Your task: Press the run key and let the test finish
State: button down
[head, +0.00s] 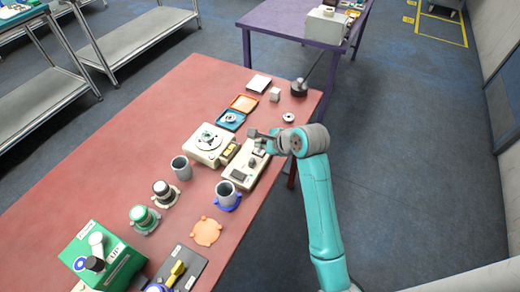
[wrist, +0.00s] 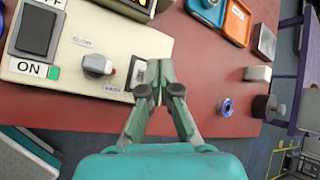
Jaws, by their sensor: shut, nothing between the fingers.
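A cream control box (head: 243,165) stands on the red table, beside a cream machine with a round top (head: 210,142). In the wrist view the box's panel (wrist: 60,82) shows a black rocker switch (wrist: 37,31) with an ON label, and a grey knob (wrist: 97,65) with small labels around it. My gripper (wrist: 153,72) is shut and empty, its fingertips at the panel's right edge, right of the knob. A small pale piece (wrist: 137,72) shows by the fingertips; I cannot tell if it is the run key or if they touch it. In the head view my gripper (head: 256,133) is over the box's far end.
Grey cups (head: 181,167), a blue-based cup (head: 228,194), an orange part (head: 206,231) and a green box (head: 95,253) stand nearer. Orange and blue trays (head: 243,104), a white block (head: 259,83) and a dark-based post (head: 299,89) are beyond. The table's left side is bare.

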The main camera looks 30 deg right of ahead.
aim_at(262, 152)
jog(key=shift+r, duration=2.5)
jog(key=shift+s, duration=0.1)
